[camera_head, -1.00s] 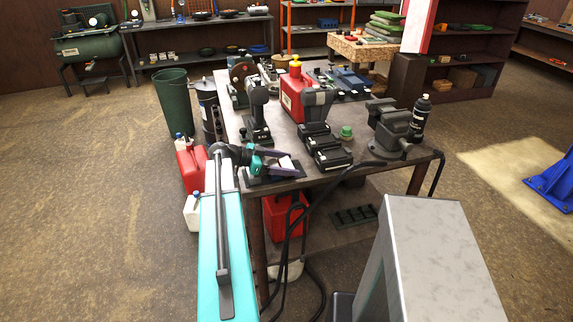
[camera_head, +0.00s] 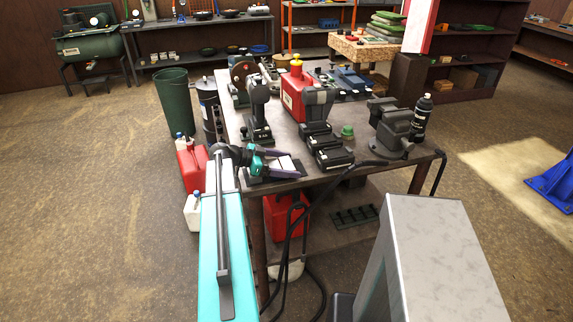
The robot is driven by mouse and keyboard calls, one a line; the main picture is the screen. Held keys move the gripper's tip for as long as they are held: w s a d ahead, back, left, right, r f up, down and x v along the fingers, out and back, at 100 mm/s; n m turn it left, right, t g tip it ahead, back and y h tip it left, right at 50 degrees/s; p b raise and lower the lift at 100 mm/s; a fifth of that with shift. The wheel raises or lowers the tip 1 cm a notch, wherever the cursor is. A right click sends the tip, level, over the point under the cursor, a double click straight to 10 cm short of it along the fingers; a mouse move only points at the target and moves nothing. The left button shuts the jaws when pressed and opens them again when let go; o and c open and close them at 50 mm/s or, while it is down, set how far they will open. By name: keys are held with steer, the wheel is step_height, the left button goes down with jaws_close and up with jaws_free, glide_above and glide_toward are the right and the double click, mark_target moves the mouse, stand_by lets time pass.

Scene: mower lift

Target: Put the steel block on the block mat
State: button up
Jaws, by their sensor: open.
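My gripper (camera_head: 286,163) is at the near left corner of the workbench, its two purple fingers pointing right. It is open. A small pale block (camera_head: 287,163), which looks like the steel block, lies between the fingers. I cannot tell whether either finger touches it. A flat black mat (camera_head: 257,181), probably the block mat, lies on the bench under and around the gripper. The block appears over this mat, and the fingers and wrist hide part of both. I cannot see the block's underside clearly.
Black battery packs (camera_head: 329,151) stand right of the gripper, with a cordless drill (camera_head: 257,110) behind it. A green-capped jar (camera_head: 347,132), a vise (camera_head: 391,128) and a black spray can (camera_head: 421,117) stand further right. A red canister (camera_head: 295,95) is further back. A cable hangs over the bench's front edge.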

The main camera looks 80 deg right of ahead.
steer(key=shift+s, duration=0.1)
stand_by(0.5)
steer(key=shift+r+p, duration=0.15)
steer(key=shift+p, duration=0.15)
steer(key=shift+r+p, duration=0.25)
steer(key=shift+p, duration=0.1)
steer(key=b+v, duration=0.3)
steer(key=v, duration=0.7)
steer(key=shift+f, duration=0.1)
steer(key=shift+b+v, duration=0.4)
steer(key=shift+v, duration=0.65)
